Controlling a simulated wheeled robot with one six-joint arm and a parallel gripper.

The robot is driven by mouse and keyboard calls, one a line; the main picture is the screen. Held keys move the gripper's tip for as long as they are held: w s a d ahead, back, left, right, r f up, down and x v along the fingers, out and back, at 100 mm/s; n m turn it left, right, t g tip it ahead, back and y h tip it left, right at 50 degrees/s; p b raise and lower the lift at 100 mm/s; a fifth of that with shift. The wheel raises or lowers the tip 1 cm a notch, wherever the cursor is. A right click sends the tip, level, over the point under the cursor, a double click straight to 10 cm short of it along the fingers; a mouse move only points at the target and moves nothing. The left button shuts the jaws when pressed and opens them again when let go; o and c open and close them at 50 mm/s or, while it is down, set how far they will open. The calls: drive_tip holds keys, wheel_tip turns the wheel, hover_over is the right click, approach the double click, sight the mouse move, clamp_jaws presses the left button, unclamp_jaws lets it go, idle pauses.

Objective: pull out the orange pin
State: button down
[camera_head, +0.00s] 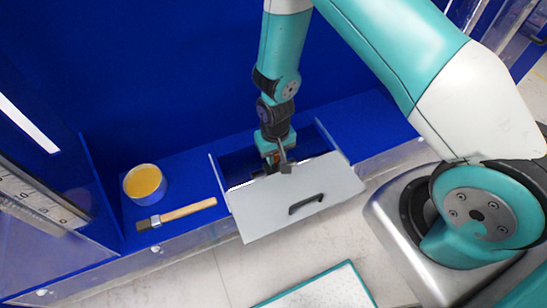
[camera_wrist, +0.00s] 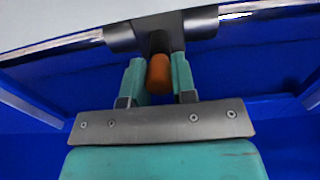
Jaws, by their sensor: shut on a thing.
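The orange pin (camera_wrist: 159,74) shows in the wrist view as a short round-ended stub in front of a dark metal fitting (camera_wrist: 160,30). The two teal fingers of my gripper (camera_wrist: 159,82) are on either side of it, shut on it. In the head view my gripper (camera_head: 272,158) points down into the blue compartment behind a light grey panel (camera_head: 325,178). The pin is mostly hidden there by my gripper. How deep the pin sits in the fitting cannot be told.
The grey panel carries a black handle (camera_head: 306,204) and tilts outward. Blue walls close in the back and left.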

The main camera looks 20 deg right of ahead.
drive_tip(key=shift+r+p, duration=1.9)
drive_tip(key=shift+r, duration=0.75)
